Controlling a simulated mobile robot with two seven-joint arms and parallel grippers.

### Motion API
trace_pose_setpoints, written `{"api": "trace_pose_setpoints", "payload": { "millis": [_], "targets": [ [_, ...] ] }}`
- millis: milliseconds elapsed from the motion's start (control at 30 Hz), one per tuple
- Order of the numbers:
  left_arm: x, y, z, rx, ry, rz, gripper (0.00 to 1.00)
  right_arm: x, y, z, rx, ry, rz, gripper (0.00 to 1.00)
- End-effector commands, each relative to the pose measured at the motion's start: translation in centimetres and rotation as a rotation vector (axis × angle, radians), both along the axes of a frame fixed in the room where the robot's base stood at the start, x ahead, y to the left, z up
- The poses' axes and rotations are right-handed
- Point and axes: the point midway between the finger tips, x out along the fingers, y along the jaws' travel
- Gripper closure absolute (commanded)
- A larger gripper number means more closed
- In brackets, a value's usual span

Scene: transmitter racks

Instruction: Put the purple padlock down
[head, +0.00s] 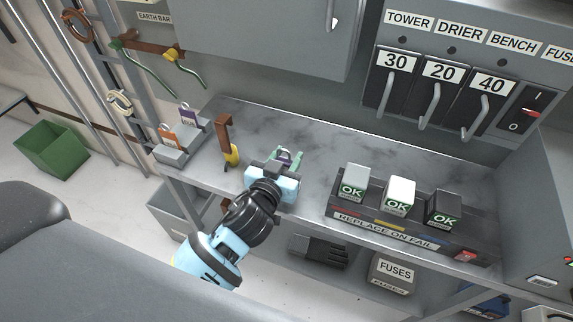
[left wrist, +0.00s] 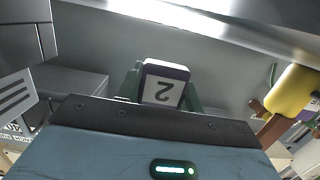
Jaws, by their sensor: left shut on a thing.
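My left gripper (head: 287,160) is over the grey workbench (head: 330,152), with green fingers shut on the purple padlock (head: 284,157). In the left wrist view the padlock (left wrist: 165,84) shows a white face with an upside-down 2 and a purple edge, between the two green fingers (left wrist: 162,88). I cannot tell whether it touches the bench. A small grey stand (head: 178,153) at the bench's left end bears an orange padlock-like piece (head: 168,137) and a purple one (head: 188,117). My right gripper is not in view.
A brown hook tool with a yellow handle (head: 231,155) is left of my gripper. To the right, a dark tray (head: 385,232) holds three fuse blocks marked OK. A switch panel (head: 440,80) stands behind. Bare bench lies behind and right of the gripper.

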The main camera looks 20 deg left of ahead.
Motion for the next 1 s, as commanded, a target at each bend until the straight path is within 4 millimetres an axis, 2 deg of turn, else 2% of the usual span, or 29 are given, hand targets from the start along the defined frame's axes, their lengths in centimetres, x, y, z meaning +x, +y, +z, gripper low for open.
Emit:
{"api": "trace_pose_setpoints", "payload": {
  "millis": [33, 167, 567, 600, 733, 767, 1000],
  "targets": [
    [-0.1, 0.0, -1.1, 0.002, 0.005, 0.001, 0.89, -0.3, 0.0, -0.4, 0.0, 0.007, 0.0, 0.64],
    [-0.1, 0.0, -2.7, 0.0, 0.004, 0.0, 0.89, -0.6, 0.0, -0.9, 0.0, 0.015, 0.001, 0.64],
    [0.0, 0.0, -3.1, 0.0, 0.001, 0.0, 0.89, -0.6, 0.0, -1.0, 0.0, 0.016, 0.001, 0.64],
    [0.0, 0.0, -3.1, 0.0, 0.002, 0.0, 0.63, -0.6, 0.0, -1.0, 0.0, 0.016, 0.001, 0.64],
    [0.0, 0.0, -3.0, 0.001, 0.001, 0.0, 0.46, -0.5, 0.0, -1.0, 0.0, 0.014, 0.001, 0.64],
    [0.0, 0.0, -3.0, 0.001, 0.001, 0.0, 0.42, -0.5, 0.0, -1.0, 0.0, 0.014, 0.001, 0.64],
    [0.0, 0.0, -3.0, 0.001, 0.001, 0.0, 0.42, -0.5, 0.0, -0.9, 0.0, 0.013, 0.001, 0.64]
  ]
}}
